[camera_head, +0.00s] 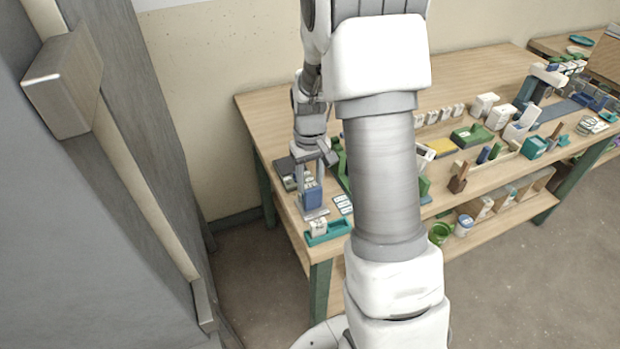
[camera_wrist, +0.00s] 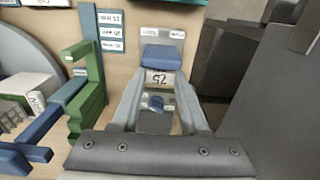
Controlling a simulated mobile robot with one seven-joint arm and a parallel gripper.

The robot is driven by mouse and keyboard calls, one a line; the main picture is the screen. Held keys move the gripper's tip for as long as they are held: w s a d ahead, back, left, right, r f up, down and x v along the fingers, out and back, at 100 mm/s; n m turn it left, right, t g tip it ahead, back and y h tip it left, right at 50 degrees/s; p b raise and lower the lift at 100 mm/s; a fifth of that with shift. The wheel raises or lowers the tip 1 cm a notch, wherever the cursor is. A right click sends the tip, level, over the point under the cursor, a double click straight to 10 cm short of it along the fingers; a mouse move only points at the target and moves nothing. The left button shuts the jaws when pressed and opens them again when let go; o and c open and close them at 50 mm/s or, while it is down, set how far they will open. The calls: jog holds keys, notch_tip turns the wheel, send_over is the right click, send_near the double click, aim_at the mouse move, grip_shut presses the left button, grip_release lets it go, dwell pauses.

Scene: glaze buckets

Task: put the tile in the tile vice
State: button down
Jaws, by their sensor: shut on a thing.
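My gripper (camera_head: 311,182) points down over the near left end of the bench. It is shut on a pale tile (camera_wrist: 157,78) with dark markings that look like "25", which also shows between the fingertips (camera_wrist: 162,80) in the wrist view. A blue block (camera_head: 312,197) on a grey labelled plate (camera_head: 316,214) stands right at the fingertips; it looks like part of the tile vice. In the wrist view this blue block (camera_wrist: 163,57) is just beyond the tile. I cannot tell whether the tile sits in the vice or above it; its lower edge is hidden.
A green upright bracket (camera_wrist: 92,75) stands close to the left of the fingers in the wrist view, near white label cards (camera_wrist: 110,31). A teal tray (camera_head: 327,236) with a white block lies at the bench's near corner. My arm hides the bench's middle.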

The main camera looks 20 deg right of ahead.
jog(key=shift+f, duration=0.3)
dwell(0.6)
jog(key=shift+c, duration=1.7)
grip_release()
jog(key=shift+r, duration=0.15)
notch_tip(320, 180, up, 7)
jog(key=p, duration=0.5)
